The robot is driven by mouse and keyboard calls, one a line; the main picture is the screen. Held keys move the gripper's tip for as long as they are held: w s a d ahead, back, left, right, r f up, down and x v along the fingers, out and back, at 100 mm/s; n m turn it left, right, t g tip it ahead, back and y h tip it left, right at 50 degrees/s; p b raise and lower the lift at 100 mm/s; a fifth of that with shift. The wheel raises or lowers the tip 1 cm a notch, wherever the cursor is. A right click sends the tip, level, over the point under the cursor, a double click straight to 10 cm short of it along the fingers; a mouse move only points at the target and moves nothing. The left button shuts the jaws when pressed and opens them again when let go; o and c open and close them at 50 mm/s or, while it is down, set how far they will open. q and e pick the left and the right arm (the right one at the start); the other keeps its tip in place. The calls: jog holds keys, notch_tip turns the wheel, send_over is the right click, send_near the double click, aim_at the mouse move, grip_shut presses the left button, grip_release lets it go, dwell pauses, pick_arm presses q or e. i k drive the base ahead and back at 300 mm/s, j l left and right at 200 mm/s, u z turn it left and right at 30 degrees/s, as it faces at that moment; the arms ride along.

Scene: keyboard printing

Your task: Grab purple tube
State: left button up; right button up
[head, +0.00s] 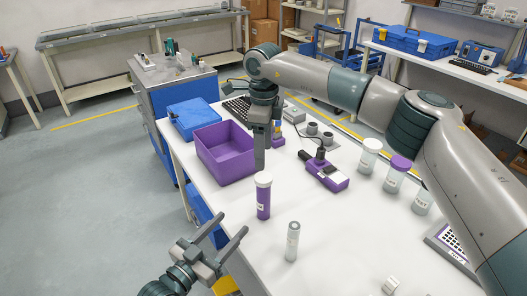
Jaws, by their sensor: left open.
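The purple tube (263,200) has a white cap and a small label. It stands upright on the white table (330,225), near the table's left edge. My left gripper (234,222) is open and empty, to the lower left of the tube, with its fingers pointing up and right towards it. My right gripper (260,158) hangs pointing down, behind and above the tube's cap in the picture, beside the purple bin. I see it edge-on, so its opening is hidden.
A clear tube (292,242) stands to the right and in front of the purple tube. The purple bin (226,163) is behind left, a purple device (327,177) behind right. Several jars, one with a purple lid (400,162), stand at right.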

aim_at(262, 195)
jog(key=k+j, duration=0.85)
